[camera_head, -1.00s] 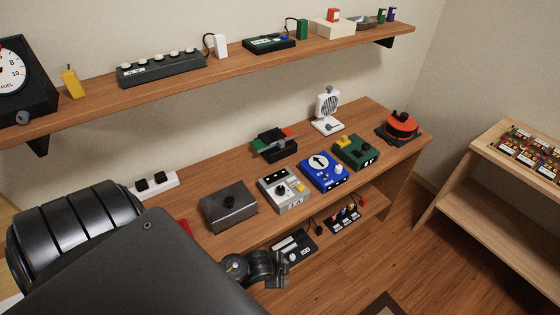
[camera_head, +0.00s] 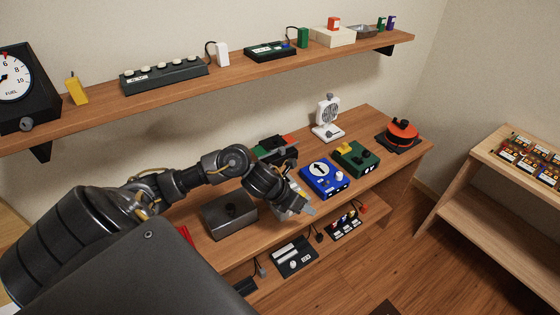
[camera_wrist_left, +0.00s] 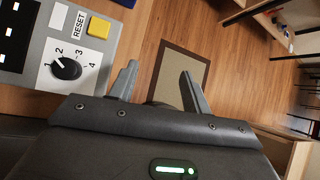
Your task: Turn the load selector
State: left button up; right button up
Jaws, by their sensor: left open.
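A grey panel (camera_wrist_left: 30,72) fills the left of the left wrist view. Its black rotary knob (camera_wrist_left: 66,68) sits on a white dial numbered 1 to 4, with its white mark toward the 1; no "load" label is readable. A yellow button (camera_wrist_left: 98,27) marked RESET is beside it. My left gripper (camera_wrist_left: 159,82) is open and empty, its fingers to the right of the knob and apart from it. In the head view my left gripper (camera_head: 306,208) is over the grey panel's place and hides most of it. My right gripper is not in view.
A lower shelf holds a black panel (camera_head: 294,256). A shelf (camera_head: 230,77) runs above.

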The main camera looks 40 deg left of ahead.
pick_arm(q)
jog(key=s+a+r+m+g+y, duration=0.1)
jog(key=a+r+m+g, duration=0.2)
jog(key=a, duration=0.4)
jog(key=s+a+r+m+y, duration=0.1)
jog(key=a+r+m, duration=0.2)
jog(key=a+m, duration=0.25)
jog(key=shift+n+h, duration=0.3)
jog(key=shift+n, duration=0.15)
jog(key=x, duration=0.3)
jog(key=p+x, duration=0.1)
jog(key=x, duration=0.3)
jog(key=p+x, duration=0.1)
jog(key=x, duration=0.3)
jog(key=shift+w+a+f, duration=0.15)
jog(key=shift+w+a, duration=0.15)
jog(key=shift+a, duration=0.05)
jog(key=shift+c, duration=0.2)
jog(key=c, duration=0.9)
jog(key=shift+c, duration=0.2)
